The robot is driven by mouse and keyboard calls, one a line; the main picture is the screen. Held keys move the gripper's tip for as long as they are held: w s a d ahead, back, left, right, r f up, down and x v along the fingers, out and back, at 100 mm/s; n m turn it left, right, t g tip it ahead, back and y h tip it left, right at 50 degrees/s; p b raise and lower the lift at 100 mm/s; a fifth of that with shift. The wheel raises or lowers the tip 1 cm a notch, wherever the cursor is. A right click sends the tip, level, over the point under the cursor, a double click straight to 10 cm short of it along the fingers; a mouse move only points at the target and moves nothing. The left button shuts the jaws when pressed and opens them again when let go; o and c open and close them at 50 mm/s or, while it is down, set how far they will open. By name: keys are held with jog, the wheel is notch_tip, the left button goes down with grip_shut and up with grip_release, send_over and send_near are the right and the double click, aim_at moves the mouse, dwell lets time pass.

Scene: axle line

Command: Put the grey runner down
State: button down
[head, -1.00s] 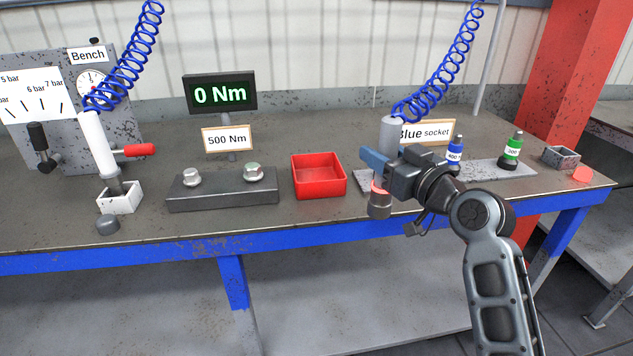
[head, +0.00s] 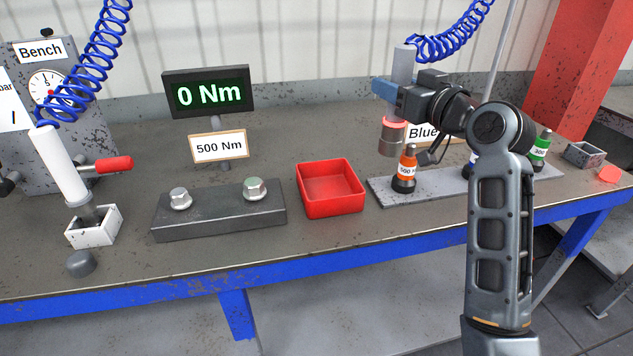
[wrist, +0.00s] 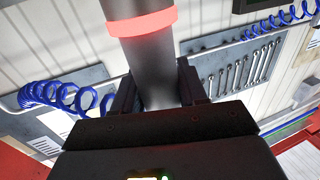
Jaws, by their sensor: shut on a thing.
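The grey runner (head: 403,66) is an upright grey cylinder with a glowing red ring and a dark metal lower end. A blue coiled hose runs up from its top. My gripper (head: 390,90) is shut on its body and holds it above the bench, close to the orange socket (head: 404,170). In the wrist view the runner (wrist: 155,60) stands between my gripper's fingers (wrist: 158,88), with its red ring in front. The orange socket stands upright on the grey socket plate (head: 384,190). I cannot tell whether the runner's lower end touches the socket.
A red tray (head: 331,205) and a block with two bolts (head: 220,217) are left of the socket plate. A white runner (head: 58,165) stands in a white holder (head: 93,232). A green socket (head: 540,150) and a small grey box (head: 583,155) are at the right.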

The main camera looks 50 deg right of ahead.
jog(key=w+a+f+p, duration=0.1)
jog(key=w+a+f, duration=0.6)
jog(key=w+f, duration=0.2)
jog(key=shift+w+a+f+p, duration=0.15)
jog(key=shift+a+f+p, duration=0.25)
jog(key=shift+f, duration=0.65)
jog(key=c, duration=0.6)
grip_release()
jog(key=shift+f, duration=0.1)
jog(key=b+v, duration=0.2)
jog(key=v, duration=1)
